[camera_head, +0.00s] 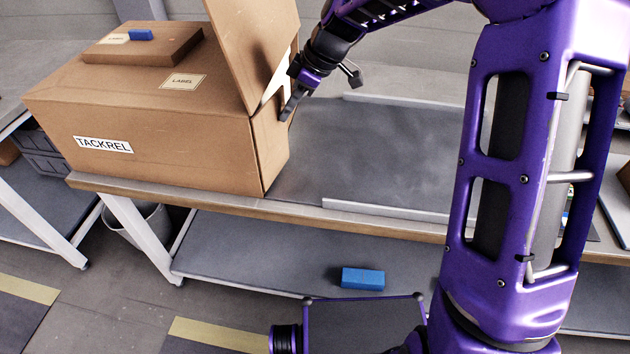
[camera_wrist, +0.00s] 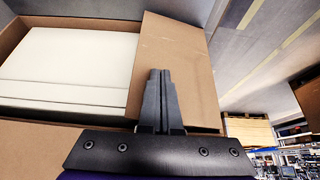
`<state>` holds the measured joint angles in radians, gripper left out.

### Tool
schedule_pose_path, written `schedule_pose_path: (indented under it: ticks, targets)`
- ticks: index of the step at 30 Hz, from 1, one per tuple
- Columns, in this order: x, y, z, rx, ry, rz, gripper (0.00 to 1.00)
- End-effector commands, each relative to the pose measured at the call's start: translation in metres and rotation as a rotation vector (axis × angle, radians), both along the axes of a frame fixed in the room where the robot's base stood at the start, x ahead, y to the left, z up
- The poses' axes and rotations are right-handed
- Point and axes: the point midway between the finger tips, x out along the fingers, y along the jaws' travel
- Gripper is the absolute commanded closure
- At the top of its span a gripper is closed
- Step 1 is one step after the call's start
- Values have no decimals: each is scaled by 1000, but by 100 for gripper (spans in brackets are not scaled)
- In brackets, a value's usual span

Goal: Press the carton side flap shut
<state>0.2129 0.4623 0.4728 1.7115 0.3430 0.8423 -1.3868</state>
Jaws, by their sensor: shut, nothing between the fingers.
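A large brown carton (camera_head: 165,135) marked TACKREL lies on the bench, with white contents (camera_wrist: 70,65) showing through its open right end. One flap (camera_head: 243,45) stands up above that end. A brown panel (camera_head: 272,145), seemingly the side flap, is at the near side of the open end. In the wrist view a brown flap (camera_wrist: 185,60) lies to the right of the white contents, behind my fingers. My gripper (camera_head: 287,113) is shut and empty, fingertips close beside the carton's open end. I cannot tell whether they touch the flap.
A flat box (camera_head: 155,50) with a blue block (camera_head: 140,35) rests on the carton. The grey bench top (camera_head: 385,145) right of the carton is clear, with low rails (camera_head: 385,212). A blue block (camera_head: 362,278) lies on the lower shelf.

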Motion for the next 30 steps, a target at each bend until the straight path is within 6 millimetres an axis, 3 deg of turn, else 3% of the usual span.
schedule_pose_path:
  ticks: [4, 20, 30]
  targets:
    - [5, 10, 0, 1, 0, 1, 100]
    - [2, -4, 0, 0, 0, -1, 100]
    - [2, -3, 31, 1, -1, 0, 100]
